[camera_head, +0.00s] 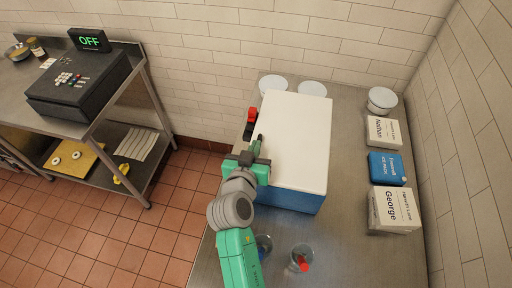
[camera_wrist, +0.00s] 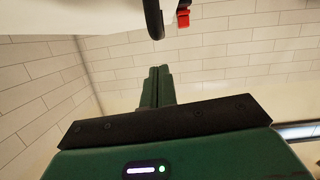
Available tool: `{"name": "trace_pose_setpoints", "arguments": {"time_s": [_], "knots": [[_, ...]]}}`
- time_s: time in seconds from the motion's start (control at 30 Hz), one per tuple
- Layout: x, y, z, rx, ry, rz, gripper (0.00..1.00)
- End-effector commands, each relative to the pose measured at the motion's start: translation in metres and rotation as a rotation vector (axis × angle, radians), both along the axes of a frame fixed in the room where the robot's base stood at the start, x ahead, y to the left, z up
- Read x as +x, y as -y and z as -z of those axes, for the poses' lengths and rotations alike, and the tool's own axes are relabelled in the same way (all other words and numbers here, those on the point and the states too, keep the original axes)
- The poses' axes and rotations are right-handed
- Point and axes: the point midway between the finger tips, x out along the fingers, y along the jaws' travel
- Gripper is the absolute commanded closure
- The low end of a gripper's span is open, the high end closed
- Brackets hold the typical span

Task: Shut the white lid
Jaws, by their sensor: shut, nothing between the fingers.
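The white lid (camera_head: 292,135) lies over a blue box (camera_head: 288,198) on the metal table and looks about level. I cannot tell whether a gap remains under its edge. A white surface (camera_wrist: 60,14), likely the lid's side, fills the top left of the wrist view. My gripper (camera_head: 258,141) is at the lid's left edge, fingers together and empty; whether it touches the lid is unclear. The shut fingers also show in the wrist view (camera_wrist: 159,85). A black part with a red piece (camera_head: 252,114) is just beyond the fingertips; the red piece also shows in the wrist view (camera_wrist: 184,18).
White round tubs (camera_head: 273,83) stand behind the box and at the back right (camera_head: 382,100). Labelled boxes (camera_head: 394,210) and a blue ice pack (camera_head: 387,168) line the right. Clear cups (camera_head: 301,257) stand in front. A side bench holds a black register (camera_head: 80,82).

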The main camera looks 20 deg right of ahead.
Motion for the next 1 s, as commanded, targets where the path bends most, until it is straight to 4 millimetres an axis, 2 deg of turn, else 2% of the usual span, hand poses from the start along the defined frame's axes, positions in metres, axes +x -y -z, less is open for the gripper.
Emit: {"name": "trace_pose_setpoints", "arguments": {"time_s": [0.13,0.27,0.37,0.6,0.8,1.0], "knots": [[0.001,-0.001,-0.012,0.0,0.001,0.0,1.0],[0.004,-0.006,-0.045,-0.001,0.003,0.0,1.0],[-0.018,-0.02,-0.043,0.0,-0.001,-0.001,1.0],[-0.064,-0.046,-0.059,0.0,0.001,0.0,1.0],[-0.079,-0.055,-0.064,0.0,0.0,0.001,1.0],[-0.08,-0.055,-0.064,0.0,-0.001,0.001,1.0]]}}
